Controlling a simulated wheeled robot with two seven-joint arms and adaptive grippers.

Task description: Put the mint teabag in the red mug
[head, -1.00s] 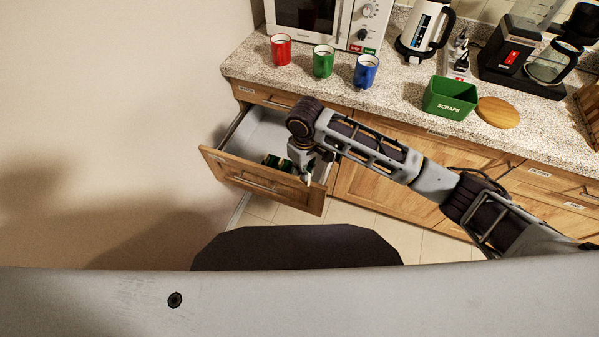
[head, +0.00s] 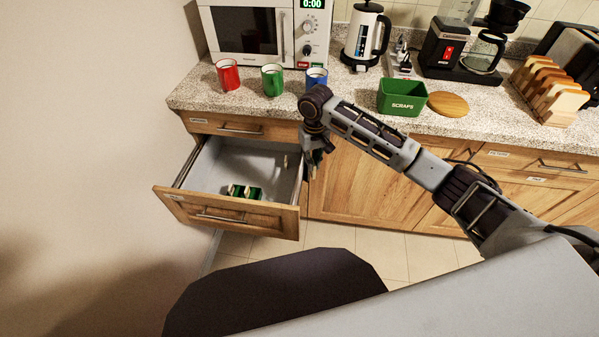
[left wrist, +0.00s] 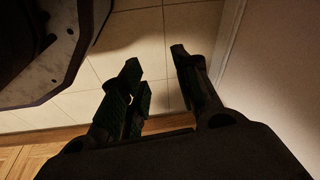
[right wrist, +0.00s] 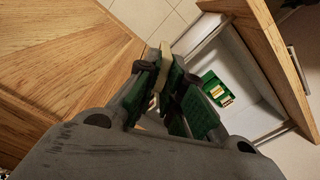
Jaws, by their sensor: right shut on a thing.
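The red mug (head: 228,75) stands upright on the counter at the left, in front of the microwave. My right gripper (head: 313,172) is just right of the open drawer, in front of the cabinet and below the counter. In the right wrist view it (right wrist: 168,80) is shut on a thin pale teabag (right wrist: 163,65); its label cannot be read. Green teabag packets (head: 252,193) lie in the drawer near its front, and they also show in the right wrist view (right wrist: 216,86). My left gripper (left wrist: 158,68) is open and empty over the floor, outside the head view.
The drawer (head: 225,212) is pulled out. A green mug (head: 272,80) and a blue mug (head: 316,78) stand right of the red one. The green scraps bin (head: 401,100), a wooden disc (head: 448,104) and a kettle (head: 366,38) are further right. A wall bounds the left.

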